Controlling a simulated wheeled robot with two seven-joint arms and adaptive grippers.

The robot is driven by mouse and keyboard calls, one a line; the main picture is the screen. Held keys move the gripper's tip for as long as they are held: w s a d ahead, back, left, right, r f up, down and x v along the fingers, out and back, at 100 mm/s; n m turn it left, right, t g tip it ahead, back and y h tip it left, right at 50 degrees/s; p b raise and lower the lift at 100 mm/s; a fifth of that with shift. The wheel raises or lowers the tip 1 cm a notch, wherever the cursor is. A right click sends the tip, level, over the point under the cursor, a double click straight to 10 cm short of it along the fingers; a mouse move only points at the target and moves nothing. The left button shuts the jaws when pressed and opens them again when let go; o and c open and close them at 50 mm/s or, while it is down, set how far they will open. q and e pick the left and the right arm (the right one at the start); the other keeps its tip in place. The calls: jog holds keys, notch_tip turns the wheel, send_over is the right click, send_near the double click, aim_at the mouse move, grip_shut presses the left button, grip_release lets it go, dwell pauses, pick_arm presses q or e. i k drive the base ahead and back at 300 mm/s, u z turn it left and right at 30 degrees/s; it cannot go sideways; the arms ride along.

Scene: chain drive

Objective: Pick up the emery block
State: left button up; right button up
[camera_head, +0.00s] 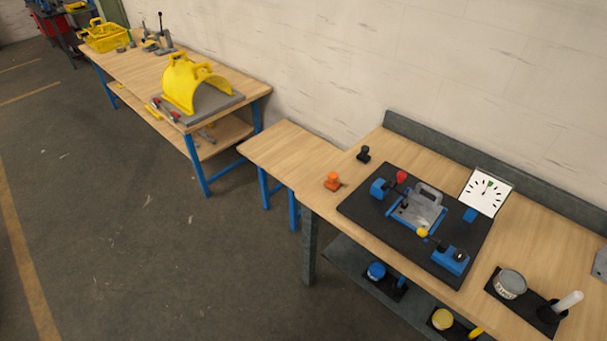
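I cannot pick out the emery block for certain in the head view. Small tools lie on the left workbench (138,68), and small grey items (206,134) lie on its lower shelf; they are too small to name. Neither of my grippers is in view.
The right bench (350,213) holds a black mat (358,204) with a blue fixture (404,220), a white dial (486,191), an orange knob piece (332,181) and a tin (510,284). A yellow arched guard (188,86) and yellow basket (108,38) stand on the left workbench. A lower table (283,150) stands between. The floor at left is clear.

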aim_at(331, 184)
jog(key=u, duration=0.1)
jog(key=i, duration=0.7)
jog(key=z, duration=0.8)
jog(key=i, duration=0.45)
jog(key=z, duration=0.5)
